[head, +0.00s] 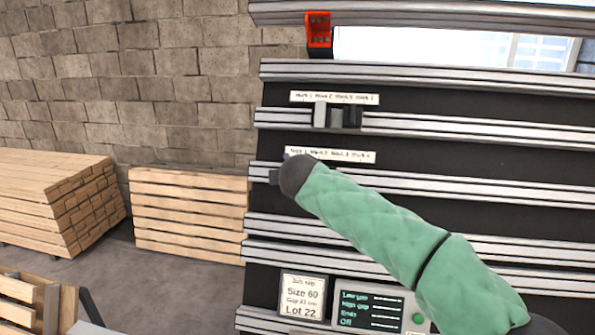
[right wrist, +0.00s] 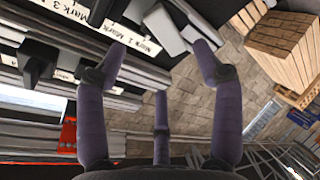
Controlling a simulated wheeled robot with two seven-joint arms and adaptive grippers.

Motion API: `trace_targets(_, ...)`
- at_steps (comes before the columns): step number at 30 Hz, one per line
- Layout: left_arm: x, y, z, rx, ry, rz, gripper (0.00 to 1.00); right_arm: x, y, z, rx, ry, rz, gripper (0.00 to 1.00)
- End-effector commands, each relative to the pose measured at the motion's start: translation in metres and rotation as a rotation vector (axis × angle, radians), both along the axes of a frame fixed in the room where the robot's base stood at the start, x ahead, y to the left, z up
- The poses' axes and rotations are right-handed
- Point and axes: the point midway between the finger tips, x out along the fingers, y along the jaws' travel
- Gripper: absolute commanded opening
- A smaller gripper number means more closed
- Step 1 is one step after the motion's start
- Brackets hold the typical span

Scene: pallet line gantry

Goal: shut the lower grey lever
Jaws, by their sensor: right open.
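In the right wrist view a grey block with a lever-like plate (right wrist: 164,28) stands out from a rail, next to a label strip reading Mark 1. I take it for the lower grey lever. My right gripper (right wrist: 160,62) is open, its fingers spread around the block's near side; I cannot tell whether any finger touches it. In the head view my green-sleeved right arm reaches up-left to the lower labelled rail (head: 440,185), and its dark wrist hides the fingers and most of the lever. A small dark piece shows just left of the wrist. My left gripper is not in view.
An upper rail carries another grey and dark carriage (head: 322,115) under its label strip. A red holder (head: 319,32) hangs at the top. A job sign (head: 302,296) and a control panel (head: 370,308) are below. Wooden pallets (head: 190,215) stand left, with open floor before them.

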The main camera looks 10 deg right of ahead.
Motion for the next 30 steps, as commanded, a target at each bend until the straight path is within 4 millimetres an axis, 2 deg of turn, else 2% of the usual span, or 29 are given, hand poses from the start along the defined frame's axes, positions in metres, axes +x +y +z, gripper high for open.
trace_targets(6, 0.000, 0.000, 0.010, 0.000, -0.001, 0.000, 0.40, 0.037, -0.007, -0.016, 0.000, 0.003, -0.002, 0.67)
trace_targets(12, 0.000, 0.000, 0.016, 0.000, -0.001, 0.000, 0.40, 0.062, -0.011, -0.026, 0.001, 0.002, -0.002, 0.67)
trace_targets(18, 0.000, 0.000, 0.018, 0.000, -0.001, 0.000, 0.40, 0.073, -0.013, -0.032, 0.000, 0.000, 0.000, 0.67)
trace_targets(26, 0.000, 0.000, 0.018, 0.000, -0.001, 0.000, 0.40, 0.074, -0.013, -0.032, 0.001, 0.000, 0.000, 0.67)
trace_targets(27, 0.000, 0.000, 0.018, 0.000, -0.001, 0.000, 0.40, 0.074, -0.013, -0.032, 0.001, 0.000, 0.000, 0.65)
trace_targets(30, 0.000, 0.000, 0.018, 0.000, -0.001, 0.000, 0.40, 0.074, -0.013, -0.032, 0.000, 0.000, 0.000, 0.36)
